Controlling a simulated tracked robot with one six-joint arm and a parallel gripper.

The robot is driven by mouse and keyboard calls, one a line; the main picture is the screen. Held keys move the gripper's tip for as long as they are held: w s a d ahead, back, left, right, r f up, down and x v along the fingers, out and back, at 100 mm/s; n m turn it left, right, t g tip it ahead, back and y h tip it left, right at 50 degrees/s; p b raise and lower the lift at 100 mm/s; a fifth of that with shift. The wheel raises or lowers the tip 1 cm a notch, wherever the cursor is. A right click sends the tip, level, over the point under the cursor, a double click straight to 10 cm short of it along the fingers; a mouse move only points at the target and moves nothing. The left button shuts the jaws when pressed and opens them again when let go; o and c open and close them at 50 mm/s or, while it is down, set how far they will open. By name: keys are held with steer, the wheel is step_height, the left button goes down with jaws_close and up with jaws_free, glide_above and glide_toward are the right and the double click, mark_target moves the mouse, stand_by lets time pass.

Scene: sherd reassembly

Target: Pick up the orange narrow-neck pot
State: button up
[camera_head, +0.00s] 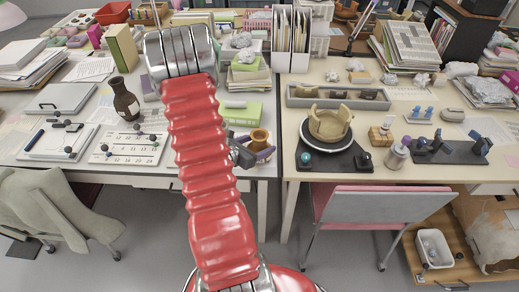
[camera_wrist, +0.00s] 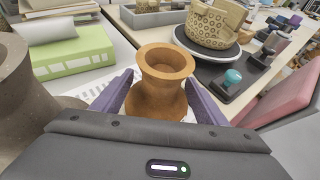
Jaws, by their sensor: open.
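The orange narrow-neck pot (camera_wrist: 165,75) stands upright in the middle of the wrist view, with its flared rim and open mouth facing up. My gripper (camera_wrist: 158,98) is open, with one purple finger on each side of the pot's body. I cannot tell whether either finger touches it. The pot's lower part is hidden by my gripper body. In the head view the pot (camera_head: 259,137) shows small at the right edge of the left desk, beside my gripper (camera_head: 256,152), partly hidden by it and by my red arm.
A green box (camera_wrist: 75,55) and a large brown vessel (camera_wrist: 12,75) are left of the pot in the wrist view. A patterned bowl (camera_wrist: 212,22) on a turntable stands behind right. A dark bottle (camera_head: 125,100) is on the left desk. A gap separates the desks.

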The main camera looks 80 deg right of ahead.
steer(key=shift+c, duration=0.3)
steer(key=shift+a+f, duration=0.15)
jaws_close()
stand_by(0.5)
